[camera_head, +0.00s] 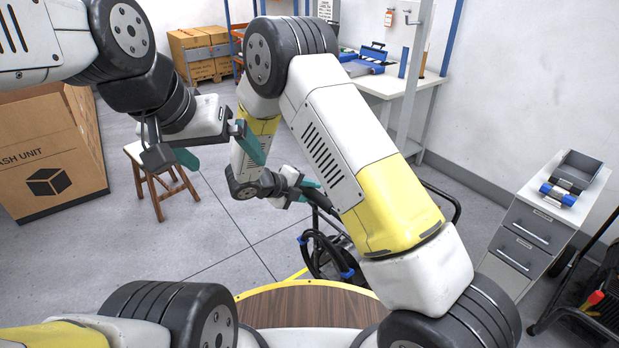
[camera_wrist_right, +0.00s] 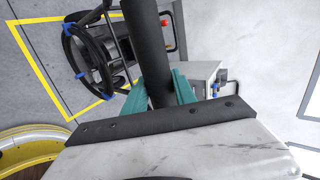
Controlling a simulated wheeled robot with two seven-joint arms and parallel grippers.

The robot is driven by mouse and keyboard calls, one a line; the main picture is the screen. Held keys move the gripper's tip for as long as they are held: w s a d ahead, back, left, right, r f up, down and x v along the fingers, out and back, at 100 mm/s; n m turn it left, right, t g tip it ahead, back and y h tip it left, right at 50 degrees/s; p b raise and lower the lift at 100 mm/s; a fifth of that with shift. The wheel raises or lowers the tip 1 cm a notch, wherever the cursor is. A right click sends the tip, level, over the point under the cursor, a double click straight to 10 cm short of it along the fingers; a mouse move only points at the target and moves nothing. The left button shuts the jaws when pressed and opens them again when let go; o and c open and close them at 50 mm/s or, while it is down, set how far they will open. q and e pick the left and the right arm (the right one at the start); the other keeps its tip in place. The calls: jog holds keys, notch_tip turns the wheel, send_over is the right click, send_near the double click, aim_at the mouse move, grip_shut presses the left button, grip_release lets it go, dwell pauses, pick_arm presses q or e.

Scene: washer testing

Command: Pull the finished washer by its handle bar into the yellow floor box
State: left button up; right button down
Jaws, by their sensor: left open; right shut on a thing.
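The washer (camera_head: 345,262) is a dark wheeled machine with a black tube frame and hose with blue clips. In the head view it stands low in the middle, partly hidden behind my right arm. Its black handle bar (camera_wrist_right: 150,45) runs between the teal fingers of my right gripper (camera_wrist_right: 160,92), which is shut on it. That gripper also shows in the head view (camera_head: 306,191). My left gripper (camera_head: 217,155) is open and empty, raised at the left, apart from the washer. The yellow floor box (camera_wrist_right: 38,68) shows as painted lines. I cannot tell exactly how the washer's wheels lie to them.
A wooden stool (camera_head: 160,180) and a large cardboard box (camera_head: 45,150) stand at the left. A grey drawer cabinet (camera_head: 530,235) stands at the right, with a black-framed machine (camera_head: 600,300) beside it. A white bench (camera_head: 385,85) is at the back wall. Bare floor lies left of centre.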

aim_at(310, 198)
jog(key=shift+s, duration=0.1)
jog(key=shift+s+d+f, duration=0.1)
jog(key=shift+s+d, duration=0.05)
jog(key=shift+s, duration=0.6)
jog(key=shift+s+d+f, duration=0.1)
jog(key=shift+s, duration=0.65)
jog(key=c, duration=1.1)
grip_release()
jog(key=shift+c, duration=0.2)
jog(key=o, duration=1.1)
jog(key=shift+w+r, duration=0.1)
jog(key=shift+r, duration=0.05)
jog(key=shift+o, duration=0.2)
